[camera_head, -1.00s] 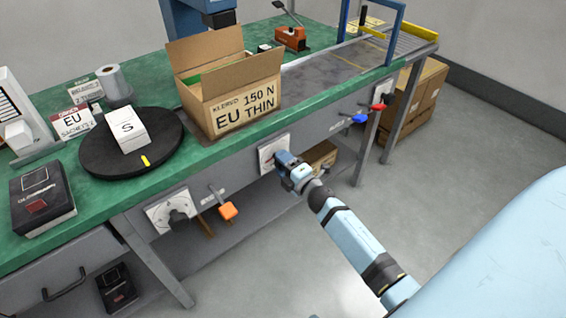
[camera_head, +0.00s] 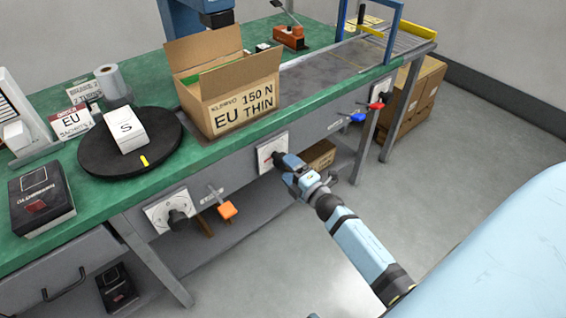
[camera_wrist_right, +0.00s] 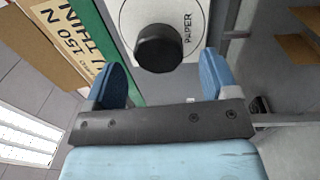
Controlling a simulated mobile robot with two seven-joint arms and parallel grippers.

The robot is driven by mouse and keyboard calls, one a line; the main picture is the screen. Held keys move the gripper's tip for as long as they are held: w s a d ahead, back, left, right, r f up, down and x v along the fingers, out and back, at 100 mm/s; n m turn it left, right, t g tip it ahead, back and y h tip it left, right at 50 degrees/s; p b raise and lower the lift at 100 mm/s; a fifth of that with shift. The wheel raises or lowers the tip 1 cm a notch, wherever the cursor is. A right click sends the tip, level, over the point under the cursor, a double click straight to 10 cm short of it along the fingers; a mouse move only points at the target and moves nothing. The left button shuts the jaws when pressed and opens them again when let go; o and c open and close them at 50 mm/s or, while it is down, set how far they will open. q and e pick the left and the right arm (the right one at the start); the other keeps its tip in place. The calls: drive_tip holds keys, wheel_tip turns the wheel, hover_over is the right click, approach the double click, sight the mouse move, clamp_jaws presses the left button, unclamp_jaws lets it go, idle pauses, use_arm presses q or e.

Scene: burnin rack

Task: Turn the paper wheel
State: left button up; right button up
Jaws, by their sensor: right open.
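The paper wheel (camera_wrist_right: 161,47) is a black round knob on a white dial plate marked PAPER (camera_wrist_right: 192,50), seen at the top of the right wrist view. In the head view the plate (camera_head: 266,152) is on the bench's front panel, below the carton, and the dark knob (camera_head: 284,160) stands out from it. My right gripper (camera_head: 295,174) is open, just in front of the knob. In the wrist view its two blue fingers (camera_wrist_right: 162,72) are spread wide, with the knob between and beyond them; neither finger touches it. My left gripper is not in view.
Left along the panel are an orange-handled lever (camera_head: 227,209) and another dial with a dark knob (camera_head: 179,214). Blue (camera_head: 357,117) and red (camera_head: 377,105) handles are on the right. An open carton (camera_head: 228,95) stands above on the green bench (camera_head: 160,190).

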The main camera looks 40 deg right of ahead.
use_arm(q)
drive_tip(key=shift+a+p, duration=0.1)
drive_tip(key=shift+p, duration=0.25)
use_arm(e)
drive_tip(key=s+d, duration=0.1)
drive_tip(key=s, duration=0.9)
drive_tip(key=shift+f, duration=0.35)
